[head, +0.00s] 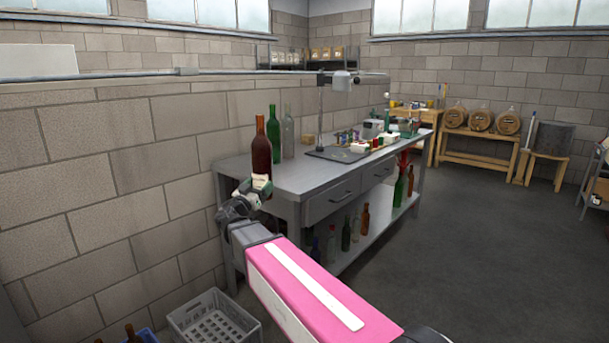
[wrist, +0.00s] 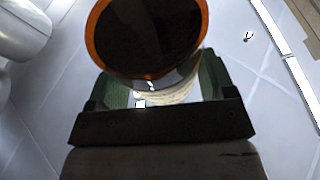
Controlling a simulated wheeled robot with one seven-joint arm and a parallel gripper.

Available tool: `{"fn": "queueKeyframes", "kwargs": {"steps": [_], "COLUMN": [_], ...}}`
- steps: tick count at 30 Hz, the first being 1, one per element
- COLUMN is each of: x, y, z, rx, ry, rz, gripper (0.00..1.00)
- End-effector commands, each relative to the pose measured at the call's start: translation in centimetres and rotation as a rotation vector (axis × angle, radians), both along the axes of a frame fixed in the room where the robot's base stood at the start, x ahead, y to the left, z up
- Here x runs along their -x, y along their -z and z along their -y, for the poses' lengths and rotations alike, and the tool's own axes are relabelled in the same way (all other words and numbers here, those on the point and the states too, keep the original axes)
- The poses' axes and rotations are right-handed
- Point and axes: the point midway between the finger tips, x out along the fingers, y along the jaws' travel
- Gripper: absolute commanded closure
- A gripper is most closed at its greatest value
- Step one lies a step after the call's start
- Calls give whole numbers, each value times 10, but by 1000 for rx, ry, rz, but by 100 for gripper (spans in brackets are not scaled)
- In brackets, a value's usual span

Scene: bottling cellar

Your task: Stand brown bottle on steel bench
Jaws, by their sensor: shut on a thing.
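The brown bottle (head: 261,148) is upright at the near left end of the steel bench (head: 292,178) in the head view. My gripper (head: 258,188) is shut on its lower part, around the pale label. The gripper hides the base, so I cannot tell whether it touches the bench top. In the wrist view the brown bottle (wrist: 148,38) is a dark round shape with an orange rim, between the green finger pads of my gripper (wrist: 155,95).
A green bottle (head: 274,132) and a clear bottle (head: 288,136) stand just behind the brown bottle. A dark mat (head: 335,154) with small items lies farther along. The front middle of the bench top is clear. A grey crate (head: 213,320) is on the floor below.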

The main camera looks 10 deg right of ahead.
Motion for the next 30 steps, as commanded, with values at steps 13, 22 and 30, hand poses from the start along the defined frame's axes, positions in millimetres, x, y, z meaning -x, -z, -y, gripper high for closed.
{"fn": "queueKeyframes", "kwargs": {"steps": [13,22,30], "x": [-53,-88,-96], "y": [-1,-1,-1], "z": [51,86,95], "rx": [6,6,6], "ry": [5,4,1], "rz": [1,1,2], "gripper": [100,100,100]}}
